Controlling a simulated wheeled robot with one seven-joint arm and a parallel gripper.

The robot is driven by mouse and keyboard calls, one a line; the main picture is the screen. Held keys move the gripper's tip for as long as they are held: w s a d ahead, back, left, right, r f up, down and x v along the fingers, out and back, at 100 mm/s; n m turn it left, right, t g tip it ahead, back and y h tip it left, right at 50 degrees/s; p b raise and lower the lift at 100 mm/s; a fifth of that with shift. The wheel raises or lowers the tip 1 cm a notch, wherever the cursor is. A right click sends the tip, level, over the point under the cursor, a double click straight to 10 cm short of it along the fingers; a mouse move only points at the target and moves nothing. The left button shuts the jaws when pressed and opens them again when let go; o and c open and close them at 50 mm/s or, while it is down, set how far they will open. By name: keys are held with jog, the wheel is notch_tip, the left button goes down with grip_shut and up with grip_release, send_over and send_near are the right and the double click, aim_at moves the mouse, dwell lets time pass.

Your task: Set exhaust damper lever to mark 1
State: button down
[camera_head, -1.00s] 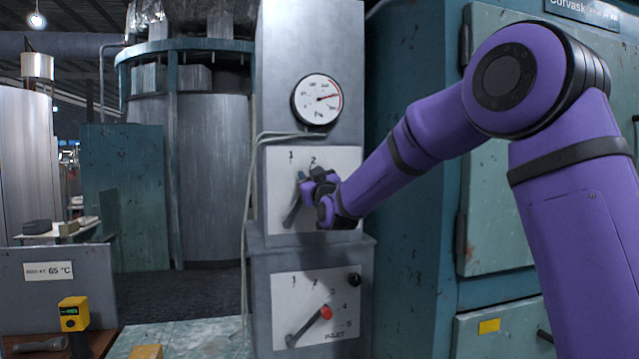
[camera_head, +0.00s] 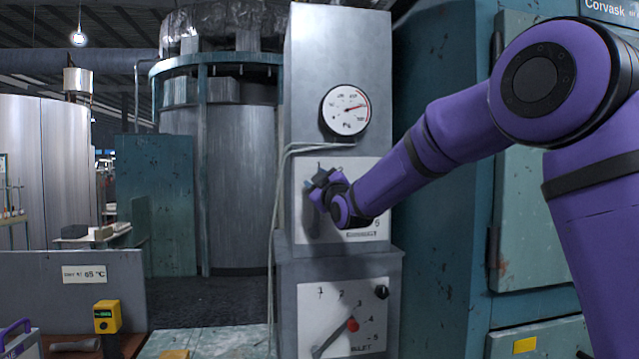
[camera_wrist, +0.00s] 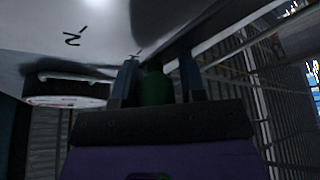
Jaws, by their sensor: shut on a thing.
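The upper white panel (camera_head: 365,172) on the grey column carries the damper lever, whose dark bar (camera_head: 311,222) slants down below my gripper. My gripper (camera_head: 320,182) is at the panel's upper left, covering its upper marks in the head view. In the wrist view, my gripper's two fingers (camera_wrist: 157,78) are shut around a dark green knob (camera_wrist: 155,88). A mark 2 (camera_wrist: 73,38) shows to the left of the fingers there. A small, unclear mark sits close to the fingertips. The lever's exact setting cannot be read.
A round gauge (camera_head: 345,110) sits above the panel; pale cables (camera_head: 279,190) hang along the column's left edge. A lower panel (camera_head: 335,310) holds a similar lever with a red knob (camera_head: 352,325). A teal cabinet (camera_head: 445,230) stands close on the right.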

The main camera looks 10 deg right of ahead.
jog(key=shift+f, duration=0.2)
jog(key=c, duration=0.8)
grip_release()
jog(key=shift+r, duration=0.1)
jog(key=v, duration=1)
jog(key=shift+s+d, duration=0.15)
jog(key=shift+s, duration=0.25)
